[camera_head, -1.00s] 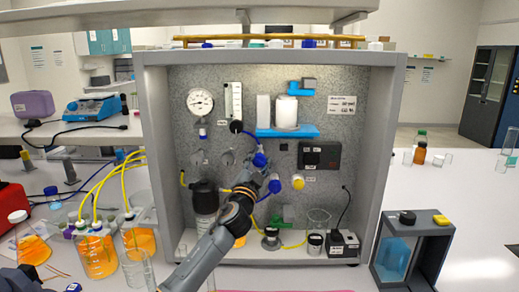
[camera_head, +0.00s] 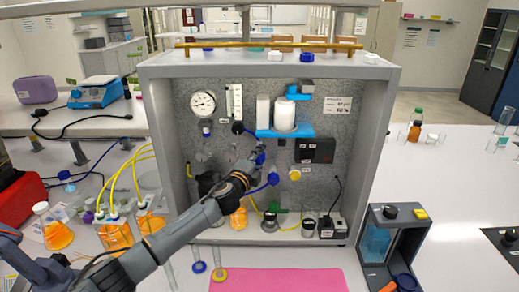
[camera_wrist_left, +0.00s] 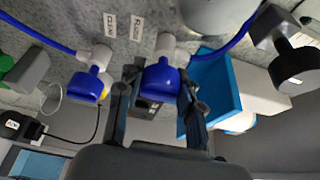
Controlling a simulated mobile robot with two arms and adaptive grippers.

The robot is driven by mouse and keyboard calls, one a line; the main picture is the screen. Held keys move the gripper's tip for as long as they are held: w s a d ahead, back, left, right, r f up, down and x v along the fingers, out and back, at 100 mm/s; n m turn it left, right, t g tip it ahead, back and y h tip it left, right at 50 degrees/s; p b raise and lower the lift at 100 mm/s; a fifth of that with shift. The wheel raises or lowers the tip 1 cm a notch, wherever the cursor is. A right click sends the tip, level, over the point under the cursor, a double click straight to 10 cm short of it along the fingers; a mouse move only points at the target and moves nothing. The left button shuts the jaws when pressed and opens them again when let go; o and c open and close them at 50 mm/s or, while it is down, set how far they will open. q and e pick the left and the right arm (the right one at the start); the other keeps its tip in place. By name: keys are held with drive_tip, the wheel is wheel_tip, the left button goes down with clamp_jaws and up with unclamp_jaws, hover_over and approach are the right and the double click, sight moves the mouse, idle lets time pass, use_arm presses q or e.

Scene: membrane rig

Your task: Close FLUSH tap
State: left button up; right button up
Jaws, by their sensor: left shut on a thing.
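Two blue-handled taps sit on the grey speckled panel (camera_head: 345,120) of the rig. My left gripper (camera_head: 259,163) reaches in from the lower left to the upper tap (camera_head: 261,157). In the left wrist view its two fingers (camera_wrist_left: 160,100) stand on either side of a blue tap handle (camera_wrist_left: 161,82) and are shut on it. The other blue tap (camera_wrist_left: 88,85) is beside it, apart from the fingers; it also shows in the head view (camera_head: 272,179). Two small white labels (camera_wrist_left: 137,27) are near the taps, too small to read surely. My right gripper is not in view.
A blue shelf (camera_head: 286,132) with a white container (camera_head: 285,113) is just above the taps. A yellow-ended knob (camera_head: 294,174) is to their right. Flasks of orange liquid (camera_head: 115,235) with yellow tubes stand left of the rig. A pink mat (camera_head: 285,281) lies in front.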

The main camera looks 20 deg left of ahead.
use_arm(q)
drive_tip(key=shift+a+r+m, duration=0.1)
drive_tip(key=shift+m, duration=0.4)
drive_tip(key=shift+g+p, duration=0.3)
drive_tip(key=o, duration=1.2)
drive_tip(key=shift+w, duration=0.1)
drive_tip(key=shift+s, duration=0.25)
drive_tip(key=s+a, duration=0.1)
drive_tip(key=s, duration=1)
drive_tip(key=shift+s+a+r, duration=0.15)
drive_tip(key=shift+s+r, duration=0.05)
drive_tip(key=shift+r, duration=0.1)
